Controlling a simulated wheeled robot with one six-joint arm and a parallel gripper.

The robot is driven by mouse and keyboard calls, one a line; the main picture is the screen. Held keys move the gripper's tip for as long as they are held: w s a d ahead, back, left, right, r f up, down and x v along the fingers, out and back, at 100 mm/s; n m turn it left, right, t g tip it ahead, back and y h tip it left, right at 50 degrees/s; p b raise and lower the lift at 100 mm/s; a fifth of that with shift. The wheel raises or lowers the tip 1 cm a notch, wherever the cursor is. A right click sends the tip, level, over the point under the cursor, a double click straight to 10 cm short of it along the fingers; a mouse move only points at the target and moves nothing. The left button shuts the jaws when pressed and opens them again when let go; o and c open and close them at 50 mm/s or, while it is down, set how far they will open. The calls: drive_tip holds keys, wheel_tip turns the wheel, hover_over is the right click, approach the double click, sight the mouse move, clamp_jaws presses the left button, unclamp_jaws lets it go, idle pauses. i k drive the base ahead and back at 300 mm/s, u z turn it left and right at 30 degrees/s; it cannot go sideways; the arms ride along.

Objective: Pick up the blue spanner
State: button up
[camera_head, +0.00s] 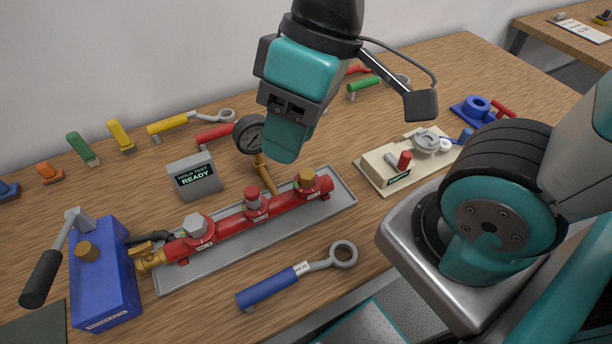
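The blue spanner (272,287) lies on the wooden table near its front edge. It has a blue handle at the left, a small white label, and a grey ring head at the right. My gripper (284,148) is high over the table, above and behind the red pipe and well apart from the spanner. Its teal body faces the camera and hides the fingertips' opening, so I cannot tell whether it is open or shut. Nothing is seen hanging from it.
A red pipe with valves (228,224) sits in a grey tray (347,200) behind the spanner. A blue pump (103,275) stands at left. A gauge (249,134), a "READY" sign box (195,177) and a beige fixture (372,172) stand farther back. Other spanners (172,123) line the back.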

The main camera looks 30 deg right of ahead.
sight(263, 289)
drive_tip(key=z, duration=0.1)
drive_tip(key=k, duration=0.25)
drive_tip(key=u, duration=0.4)
drive_tip(key=i, duration=0.15)
drive_tip(key=z, duration=1.75)
drive_tip(key=k, duration=0.8)
drive_tip(key=u, duration=1.25)
